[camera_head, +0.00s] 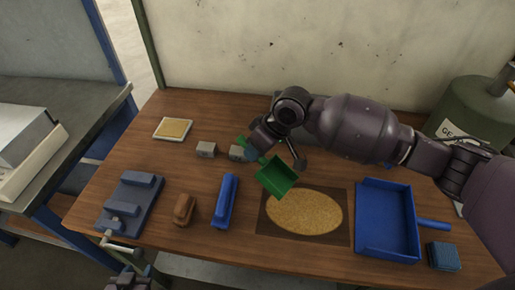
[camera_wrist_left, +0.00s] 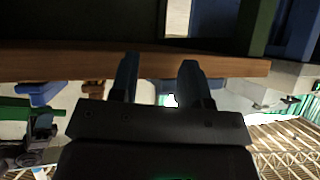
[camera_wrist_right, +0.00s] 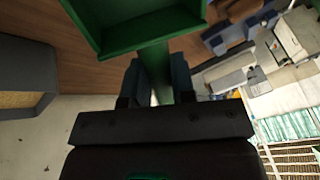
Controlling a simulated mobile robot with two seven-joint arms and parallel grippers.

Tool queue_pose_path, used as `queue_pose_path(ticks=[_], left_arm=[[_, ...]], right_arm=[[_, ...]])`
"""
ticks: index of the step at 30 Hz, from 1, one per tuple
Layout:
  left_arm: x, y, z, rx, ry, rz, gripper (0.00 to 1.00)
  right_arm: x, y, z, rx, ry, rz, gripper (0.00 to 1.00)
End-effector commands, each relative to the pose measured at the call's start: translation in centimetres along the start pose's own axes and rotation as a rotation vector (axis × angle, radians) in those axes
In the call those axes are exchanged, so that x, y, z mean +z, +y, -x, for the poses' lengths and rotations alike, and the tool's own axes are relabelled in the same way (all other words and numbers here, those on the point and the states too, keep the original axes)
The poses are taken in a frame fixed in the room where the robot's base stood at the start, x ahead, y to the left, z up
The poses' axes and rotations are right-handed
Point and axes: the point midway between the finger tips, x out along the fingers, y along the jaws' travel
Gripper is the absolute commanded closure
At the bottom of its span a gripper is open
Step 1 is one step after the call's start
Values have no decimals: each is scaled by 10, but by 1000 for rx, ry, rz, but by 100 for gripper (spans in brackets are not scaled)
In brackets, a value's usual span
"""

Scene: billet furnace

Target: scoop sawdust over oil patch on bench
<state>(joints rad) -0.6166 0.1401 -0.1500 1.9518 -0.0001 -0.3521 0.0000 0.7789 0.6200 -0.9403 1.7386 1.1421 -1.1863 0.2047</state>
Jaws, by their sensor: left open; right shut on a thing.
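A green scoop (camera_head: 277,177) hangs over the bench, its pan showing bare green inside; it also shows in the right wrist view (camera_wrist_right: 155,58). My right gripper (camera_head: 257,152) is shut on its handle, with a finger on each side (camera_wrist_right: 158,80). Below and right of the scoop, an oval layer of tan sawdust (camera_head: 305,212) lies on a dark rectangular patch (camera_head: 269,231). I cannot tell how much oil is beneath. My left gripper (camera_head: 128,283) is low at the bench's front edge, its fingers apart and empty in the left wrist view (camera_wrist_left: 158,80).
A blue dustpan-like tray (camera_head: 388,256) lies right of the patch, beside a blue block (camera_head: 443,256). Blue (camera_head: 226,200) and brown (camera_head: 184,209) brushes lie left. A grey box with tan contents (camera_wrist_right: 22,85) shows in the right wrist view. A green canister (camera_head: 470,115) stands back right.

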Motion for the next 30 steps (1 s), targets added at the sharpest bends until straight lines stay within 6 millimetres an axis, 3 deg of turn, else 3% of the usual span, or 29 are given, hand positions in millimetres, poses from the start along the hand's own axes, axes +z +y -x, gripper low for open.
queue_pose_path(ticks=[30], left_arm=[[0,0,1,0,1,1,57]], right_arm=[[-13,5,-21,2,-309,-83,100]])
